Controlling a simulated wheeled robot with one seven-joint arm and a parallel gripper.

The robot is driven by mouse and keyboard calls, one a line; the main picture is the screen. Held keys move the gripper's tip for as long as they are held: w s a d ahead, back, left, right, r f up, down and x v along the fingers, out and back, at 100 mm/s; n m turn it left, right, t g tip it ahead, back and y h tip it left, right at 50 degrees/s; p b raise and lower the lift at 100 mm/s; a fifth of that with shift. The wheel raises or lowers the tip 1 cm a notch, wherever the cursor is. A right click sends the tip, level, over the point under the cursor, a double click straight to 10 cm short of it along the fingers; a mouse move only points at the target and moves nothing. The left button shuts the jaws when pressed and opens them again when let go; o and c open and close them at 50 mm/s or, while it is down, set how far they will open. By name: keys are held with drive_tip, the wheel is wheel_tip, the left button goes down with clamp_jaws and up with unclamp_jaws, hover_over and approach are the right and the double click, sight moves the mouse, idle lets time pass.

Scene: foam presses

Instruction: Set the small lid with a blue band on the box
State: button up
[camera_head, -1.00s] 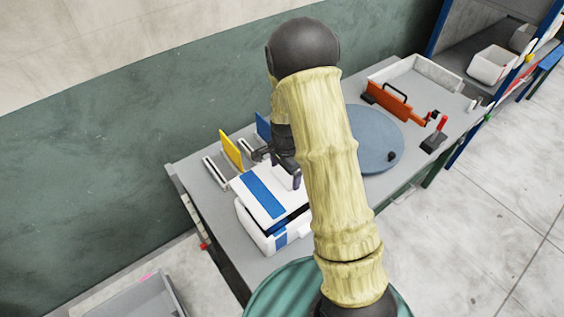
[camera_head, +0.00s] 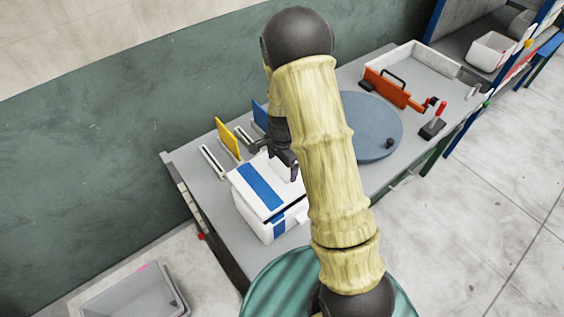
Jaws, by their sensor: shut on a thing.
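The white lid with a blue band (camera_head: 260,184) lies over the white box (camera_head: 257,222), close on its rim. A dark gap shows between lid and box along the front right edge, so I cannot tell if it sits flush. A blue stripe also shows on the box's front side. My gripper (camera_head: 279,158) is at the lid's back right part, shut on the lid. My arm hides the lid's right end and the exact grip.
A yellow panel (camera_head: 228,138) and a blue panel (camera_head: 261,115) stand upright behind the box. A round blue-grey disc (camera_head: 371,128), an orange-handled tool (camera_head: 388,88) and a white tray (camera_head: 436,72) are to the right. A grey bin (camera_head: 130,295) stands at lower left.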

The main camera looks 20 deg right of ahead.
sight(282, 167)
drive_tip(key=shift+w+f+b, duration=0.1)
drive_tip(key=shift+f+b, duration=1.05)
drive_tip(key=shift+f, duration=0.65)
drive_tip(key=shift+d+f+b, duration=0.1)
drive_tip(key=shift+f+b, duration=0.4)
drive_tip(key=shift+f, duration=0.6)
drive_tip(key=shift+s+r, duration=0.1)
drive_tip(key=shift+s, duration=0.1)
drive_tip(key=o, duration=0.7)
drive_tip(key=shift+w, duration=0.1)
wheel_tip(282, 167, up, 17)
drive_tip(key=b, duration=0.3)
drive_tip(key=shift+r+b, duration=0.15)
drive_tip(key=shift+b, duration=0.15)
